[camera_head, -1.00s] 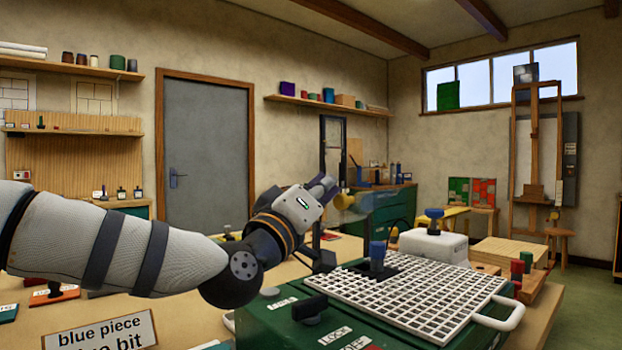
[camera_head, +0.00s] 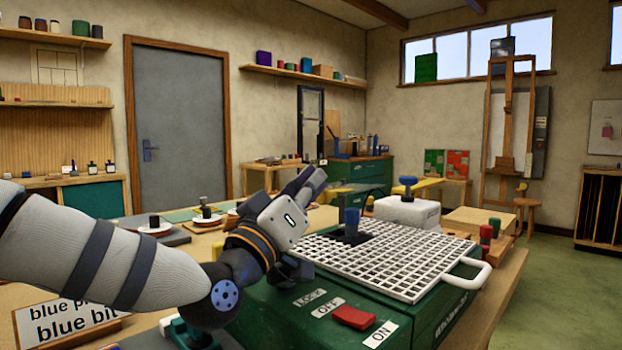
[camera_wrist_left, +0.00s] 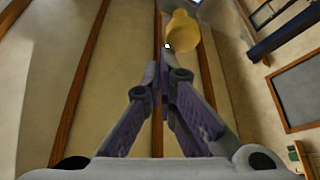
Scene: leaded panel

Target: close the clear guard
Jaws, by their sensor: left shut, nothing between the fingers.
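The clear guard is hard to make out; a faint see-through pane (camera_head: 367,188) shows past my left gripper, with a yellow knob (camera_head: 340,193) at its left end. In the left wrist view a yellow knob (camera_wrist_left: 181,32) sits just beyond the fingertips; contact cannot be told. My left gripper (camera_head: 310,181) is shut and empty, pointing up and right above the machine's rear left side. Its fingers meet in the left wrist view (camera_wrist_left: 166,68). The green machine (camera_head: 400,318) has a white grid top (camera_head: 400,262). My right gripper is not in view.
A red switch (camera_head: 353,316) sits between the OFF and ON labels. A white block with a blue knob (camera_head: 408,208) stands behind the grid. A white handle (camera_head: 482,275) juts out at right.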

